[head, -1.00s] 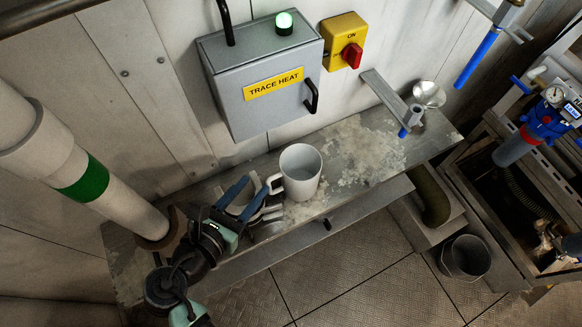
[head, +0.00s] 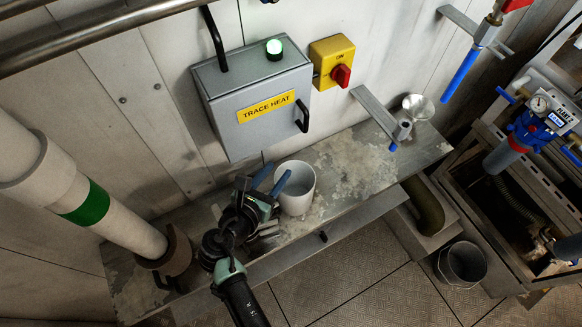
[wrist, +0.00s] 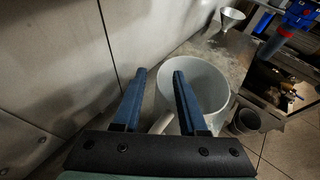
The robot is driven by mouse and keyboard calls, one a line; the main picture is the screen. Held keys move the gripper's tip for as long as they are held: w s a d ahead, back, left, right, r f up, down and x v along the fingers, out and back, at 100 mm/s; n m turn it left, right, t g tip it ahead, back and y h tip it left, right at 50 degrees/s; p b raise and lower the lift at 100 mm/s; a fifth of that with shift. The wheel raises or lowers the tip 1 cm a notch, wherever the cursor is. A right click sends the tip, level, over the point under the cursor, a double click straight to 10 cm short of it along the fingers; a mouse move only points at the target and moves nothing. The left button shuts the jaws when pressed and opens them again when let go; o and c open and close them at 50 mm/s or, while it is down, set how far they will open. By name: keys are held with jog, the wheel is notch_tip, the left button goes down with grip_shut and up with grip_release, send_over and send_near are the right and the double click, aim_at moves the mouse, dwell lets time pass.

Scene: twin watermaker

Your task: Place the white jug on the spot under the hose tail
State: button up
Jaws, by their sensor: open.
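The white jug (head: 298,196) stands upright on the metal shelf (head: 330,222), below the grey box. My gripper (head: 276,180) is open at the jug's left, handle side, with its blue fingers at about rim height. In the wrist view the jug (wrist: 208,92) shows its open mouth. There the gripper (wrist: 160,76) has one finger left of the jug and the other in front of its mouth. The jug's handle (wrist: 162,122) shows between the fingers; I cannot tell whether they touch it. A blue hose tail (head: 460,75) hangs from a red-handled valve at upper right.
A bracket with a blue tip (head: 393,146) and a metal funnel (head: 418,107) are right of the jug. The grey TRACE HEAT box (head: 253,103) is behind. A white pipe (head: 130,232) stands at left. A bucket (head: 462,263) is on the floor. The shelf's right part is mostly clear.

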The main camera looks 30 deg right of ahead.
jog(key=shift+c, duration=0.4)
grip_shut()
jog(key=shift+s+f, duration=0.2)
dwell(0.8)
